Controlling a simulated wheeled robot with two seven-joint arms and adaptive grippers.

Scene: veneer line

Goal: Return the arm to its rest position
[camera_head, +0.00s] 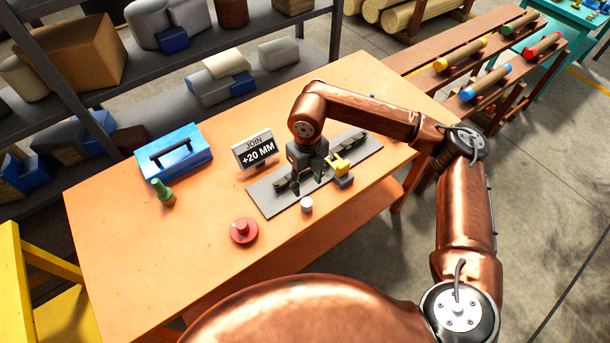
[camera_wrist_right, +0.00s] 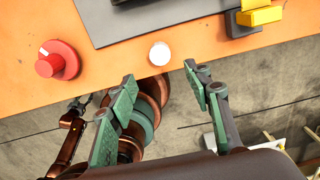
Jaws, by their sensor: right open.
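My right gripper (camera_head: 312,180) hangs at the end of its copper arm over the orange table, above the grey plate. In the right wrist view its green-padded fingers (camera_wrist_right: 160,95) are spread apart with nothing between them. The grey plate (camera_head: 268,196) carries dark strips, partly hidden by the gripper. A yellow clamp-like piece on a dark base (camera_head: 341,168) stands at the right of the gripper. A white round cap (camera_head: 306,204) sits at the plate's front edge, and it shows in the wrist view (camera_wrist_right: 160,54). My left gripper cannot be made out in either view.
A red knob (camera_head: 243,231), a "JOIN +20 MM" sign (camera_head: 254,150), a blue toolbox (camera_head: 173,156) and a green-topped object (camera_head: 163,193) stand on the table (camera_head: 120,240). Loaded shelves (camera_head: 130,107) are behind. A brown rack with coloured-end rolls (camera_head: 487,83) is at the right.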

